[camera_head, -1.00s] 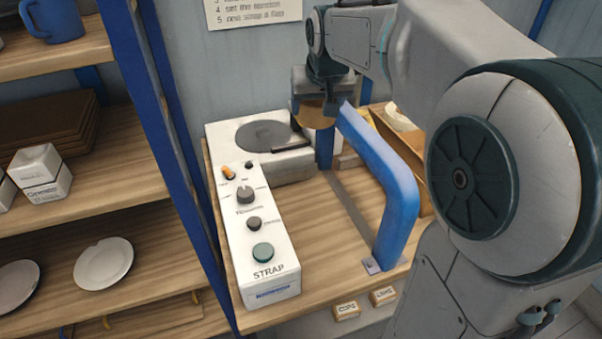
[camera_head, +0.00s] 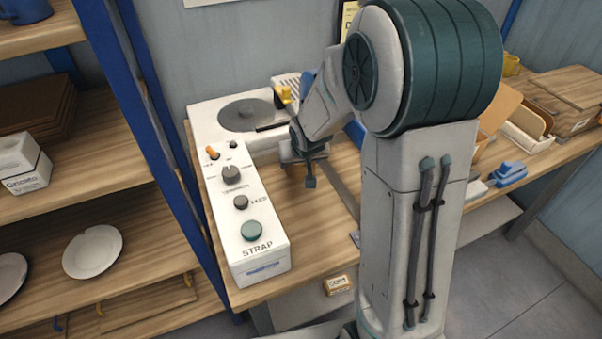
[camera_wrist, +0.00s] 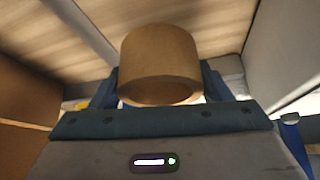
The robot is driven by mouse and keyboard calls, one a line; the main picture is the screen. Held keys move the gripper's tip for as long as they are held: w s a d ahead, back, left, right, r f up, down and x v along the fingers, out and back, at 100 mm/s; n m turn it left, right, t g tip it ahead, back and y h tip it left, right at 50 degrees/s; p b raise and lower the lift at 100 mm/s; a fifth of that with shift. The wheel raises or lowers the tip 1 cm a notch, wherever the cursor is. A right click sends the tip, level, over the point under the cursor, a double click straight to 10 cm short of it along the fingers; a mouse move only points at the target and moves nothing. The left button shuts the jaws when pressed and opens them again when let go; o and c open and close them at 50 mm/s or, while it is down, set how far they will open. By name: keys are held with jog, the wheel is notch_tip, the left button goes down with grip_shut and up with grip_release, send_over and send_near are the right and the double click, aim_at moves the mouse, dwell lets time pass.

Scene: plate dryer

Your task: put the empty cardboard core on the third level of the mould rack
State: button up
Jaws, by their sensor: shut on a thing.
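The cardboard core (camera_wrist: 160,62), a short brown hollow tube, is between the fingers of my gripper (camera_wrist: 160,90) in the wrist view. In the head view my gripper (camera_head: 303,160) is over the wooden bench, just right of the white STRAP machine. Only a little brown of the core shows under it there, and my arm hides much around it. A wooden rack with blue posts (camera_head: 150,110) stands at the left, with several shelf levels in view. Its top is cut off, so I cannot tell which level is the third.
The STRAP machine (camera_head: 246,215) stands between my gripper and the rack. Bare wood shows beside the boxes. My arm hides most of the blue arch.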

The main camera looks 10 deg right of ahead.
aim_at(300, 183)
jog(key=shift+f, duration=2.4)
jog(key=shift+f+b, duration=0.1)
jog(key=shift+b, duration=0.2)
jog(key=o, duration=1)
jog(key=shift+c, duration=0.2)
